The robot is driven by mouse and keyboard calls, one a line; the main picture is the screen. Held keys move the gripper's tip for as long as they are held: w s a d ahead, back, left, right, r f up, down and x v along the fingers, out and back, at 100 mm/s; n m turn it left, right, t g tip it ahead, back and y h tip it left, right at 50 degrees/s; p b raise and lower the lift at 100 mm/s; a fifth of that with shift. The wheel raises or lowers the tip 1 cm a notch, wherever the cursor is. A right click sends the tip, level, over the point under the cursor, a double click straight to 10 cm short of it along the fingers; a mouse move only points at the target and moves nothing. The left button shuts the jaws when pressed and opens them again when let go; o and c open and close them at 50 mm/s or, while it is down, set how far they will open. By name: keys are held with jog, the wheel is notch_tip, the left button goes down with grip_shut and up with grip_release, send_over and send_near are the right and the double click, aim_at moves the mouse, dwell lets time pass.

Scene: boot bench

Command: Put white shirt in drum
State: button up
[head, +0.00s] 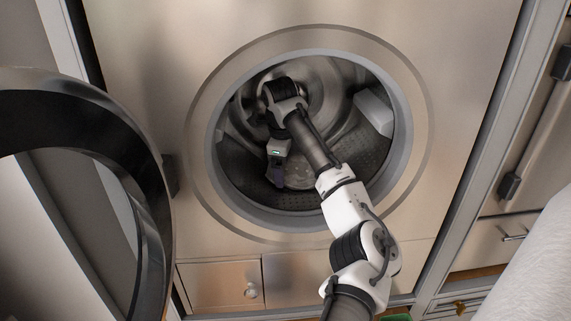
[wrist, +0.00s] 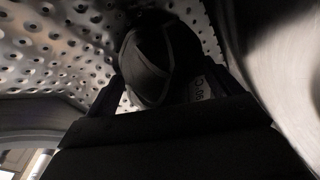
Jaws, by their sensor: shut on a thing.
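The drum (head: 240,160) is open, a round metal tub with perforated walls behind a pale ring. My arm reaches in through the opening, and my gripper (head: 276,174) points down inside, low and left of the middle. In the wrist view my gripper (wrist: 160,95) is shut on a rounded, folded bundle, which I take for the white shirt (wrist: 150,62); it looks dark in the shade. A pale grey patch, perhaps part of the shirt, shows beside the fingers in the head view. Whether the bundle touches the drum floor cannot be told.
The round door (head: 150,190) stands open at the left. A white block (head: 374,111) sits on the drum's right inner wall. The opening's rim (head: 408,150) surrounds my arm. Perforated drum metal (wrist: 60,50) lies close around the gripper in the wrist view.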

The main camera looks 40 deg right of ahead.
jog(key=o, duration=0.8)
jog(key=shift+f, duration=0.1)
jog(key=shift+o, duration=0.2)
jog(key=shift+s+a+r+b, duration=0.2)
jog(key=shift+r+b, duration=0.1)
jog(key=shift+r, duration=1)
jog(key=shift+s+a+r+b, duration=0.1)
jog(key=shift+a+r+b, duration=0.15)
jog(key=shift+r, duration=1)
jog(key=shift+s+a+r+b, duration=0.15)
jog(key=shift+r+b, duration=0.15)
jog(key=shift+r, duration=1)
